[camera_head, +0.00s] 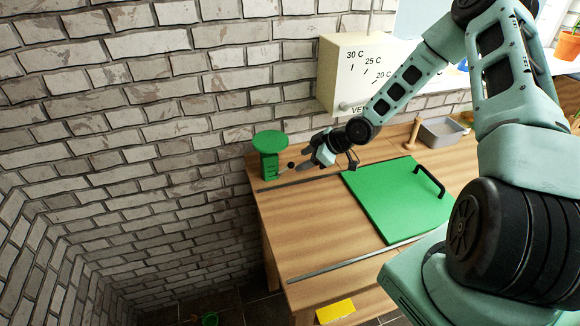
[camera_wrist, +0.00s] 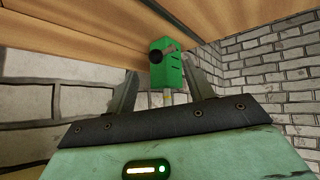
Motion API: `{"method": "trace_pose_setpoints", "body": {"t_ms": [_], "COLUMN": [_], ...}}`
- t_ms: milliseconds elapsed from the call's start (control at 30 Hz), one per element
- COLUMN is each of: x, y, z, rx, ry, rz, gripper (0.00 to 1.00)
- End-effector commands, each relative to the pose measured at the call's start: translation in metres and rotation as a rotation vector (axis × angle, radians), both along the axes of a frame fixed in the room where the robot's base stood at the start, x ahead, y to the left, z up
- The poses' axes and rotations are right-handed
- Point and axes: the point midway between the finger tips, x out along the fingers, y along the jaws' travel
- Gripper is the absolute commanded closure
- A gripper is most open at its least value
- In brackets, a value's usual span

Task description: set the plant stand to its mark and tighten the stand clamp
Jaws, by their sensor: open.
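The green plant stand (camera_head: 270,158) has a round top on a short post. It stands upright at the left back corner of the wooden table, by the brick wall. Dark marks show on its post, too small to read. A small dark knob (camera_head: 291,165), likely the stand clamp's, sits at its right side. My gripper (camera_head: 303,166) is just right of the stand, its fingers apart and pointing at it. In the wrist view, the green body (camera_wrist: 170,66) with a black round knob (camera_wrist: 156,56) and a pale rod below shows between the open fingers, which appear empty.
A green panel (camera_head: 385,205) with a black handle lies on the table (camera_head: 310,225). Thin metal rails run along the table's back and front. A dial box (camera_head: 350,75) hangs on the wall. A wooden peg (camera_head: 412,133) and grey tray (camera_head: 440,132) stand at the back right.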

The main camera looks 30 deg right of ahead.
Motion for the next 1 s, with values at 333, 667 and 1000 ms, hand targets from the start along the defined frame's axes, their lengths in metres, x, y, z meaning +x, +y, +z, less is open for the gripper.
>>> {"method": "trace_pose_setpoints", "body": {"t_ms": [333,667,1000], "x": [0.034,0.042,0.042], "y": [0.026,0.031,0.031], "z": [-0.041,-0.052,-0.051], "rx": [0.001,0.000,0.000], "ry": [0.001,-0.001,-0.001], "rz": [0.001,-0.001,-0.001], "gripper": [0.47,0.47,0.88]}}
